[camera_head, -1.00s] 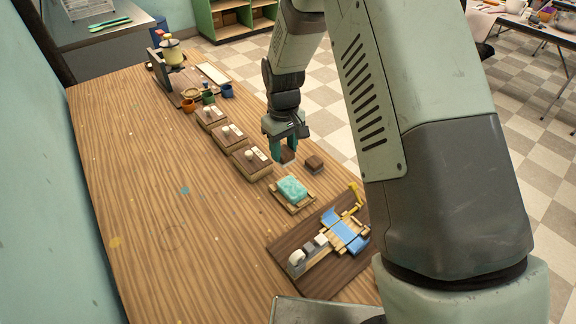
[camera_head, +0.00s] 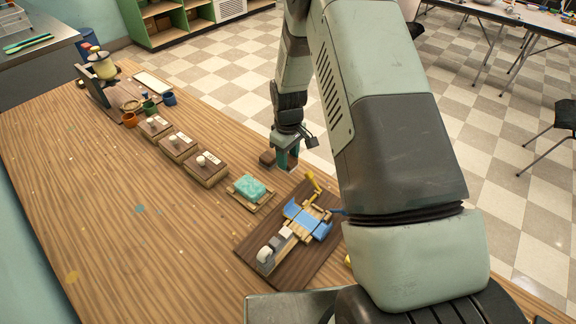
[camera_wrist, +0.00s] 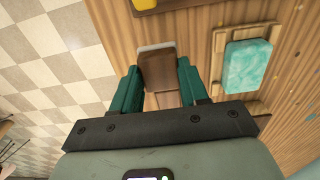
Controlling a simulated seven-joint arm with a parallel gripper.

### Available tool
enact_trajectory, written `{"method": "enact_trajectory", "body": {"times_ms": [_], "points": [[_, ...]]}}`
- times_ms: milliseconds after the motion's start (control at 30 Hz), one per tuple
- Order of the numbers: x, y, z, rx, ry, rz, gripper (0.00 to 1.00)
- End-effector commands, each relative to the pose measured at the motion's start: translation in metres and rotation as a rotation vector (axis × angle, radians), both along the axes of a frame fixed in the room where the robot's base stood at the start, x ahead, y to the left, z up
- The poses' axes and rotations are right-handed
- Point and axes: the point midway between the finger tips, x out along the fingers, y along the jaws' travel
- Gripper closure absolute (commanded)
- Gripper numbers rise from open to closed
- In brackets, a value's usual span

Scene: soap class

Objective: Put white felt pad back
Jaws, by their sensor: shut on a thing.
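In the head view the fingers mostly hide the held piece. Whether its underside touches anything cannot be told.
A teal sponge (camera_head: 250,187) lies on a slatted wooden tray. It shows in the wrist view (camera_wrist: 247,65). A dark board (camera_head: 322,240) with blue and yellow parts is nearer. Several boxes with white knobs (camera_head: 204,166) and small cups (camera_head: 150,106) stand left.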

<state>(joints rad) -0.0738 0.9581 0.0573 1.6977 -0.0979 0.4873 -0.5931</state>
Motion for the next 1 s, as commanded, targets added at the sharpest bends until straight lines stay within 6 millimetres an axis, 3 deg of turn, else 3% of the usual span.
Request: {"method": "enact_trajectory", "body": {"times_ms": [300,667,700,867,1000], "points": [[0.000,0.000,-0.037,-0.001,0.001,-0.001,0.85],[0.000,0.000,-0.041,0.000,0.000,-0.001,0.85],[0.000,0.000,-0.041,0.000,0.000,-0.001,0.53],[0.000,0.000,-0.041,0.000,0.000,-0.001,0.31],[0.000,0.000,-0.041,0.000,0.000,-0.001,0.31]]}}
